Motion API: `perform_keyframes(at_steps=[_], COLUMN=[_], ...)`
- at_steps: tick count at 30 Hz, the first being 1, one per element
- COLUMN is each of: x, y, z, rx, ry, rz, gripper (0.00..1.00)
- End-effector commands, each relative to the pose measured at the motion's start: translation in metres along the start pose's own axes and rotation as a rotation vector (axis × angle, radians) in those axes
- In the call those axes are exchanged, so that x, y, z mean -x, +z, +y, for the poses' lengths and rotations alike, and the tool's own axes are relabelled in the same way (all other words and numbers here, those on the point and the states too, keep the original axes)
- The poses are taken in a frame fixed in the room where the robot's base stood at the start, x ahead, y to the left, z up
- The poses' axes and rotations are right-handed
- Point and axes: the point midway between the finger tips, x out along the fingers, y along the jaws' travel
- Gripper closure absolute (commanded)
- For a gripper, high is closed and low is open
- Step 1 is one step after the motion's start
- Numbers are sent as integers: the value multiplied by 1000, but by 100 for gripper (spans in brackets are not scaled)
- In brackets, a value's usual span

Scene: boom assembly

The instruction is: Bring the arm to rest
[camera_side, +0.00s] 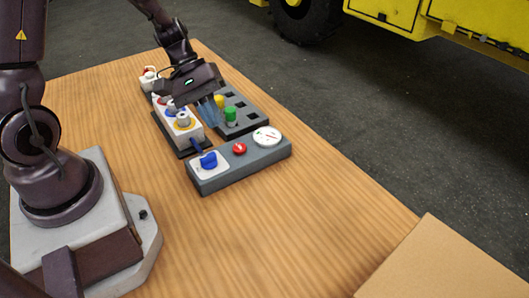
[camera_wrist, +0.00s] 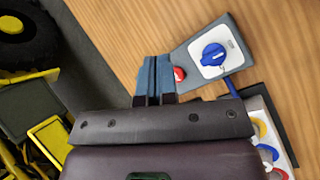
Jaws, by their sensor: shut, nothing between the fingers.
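My gripper (camera_side: 210,119) hangs over the group of panels on the wooden table, fingers pointing down. In the wrist view its blue-grey fingers (camera_wrist: 153,64) are together with nothing between them. The wrist view shows the blue knob (camera_wrist: 213,55) and the red button (camera_wrist: 179,73) beside the fingers; the gauge is hidden there. I cannot tell whether the fingertips touch anything.
A white block with coloured rings (camera_side: 186,130) stands left of the gripper. A cardboard-coloured surface (camera_side: 445,265) is at front right. The table's front middle is clear.

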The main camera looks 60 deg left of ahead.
Motion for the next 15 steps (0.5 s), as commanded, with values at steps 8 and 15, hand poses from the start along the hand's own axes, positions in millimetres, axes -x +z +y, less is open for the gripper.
perform_keyframes(at_steps=[8,15], x=[60,110], y=[62,104], z=[0,0], rx=[-473,-833], ry=[-268,-420], rz=[168,411], gripper=[100,100])
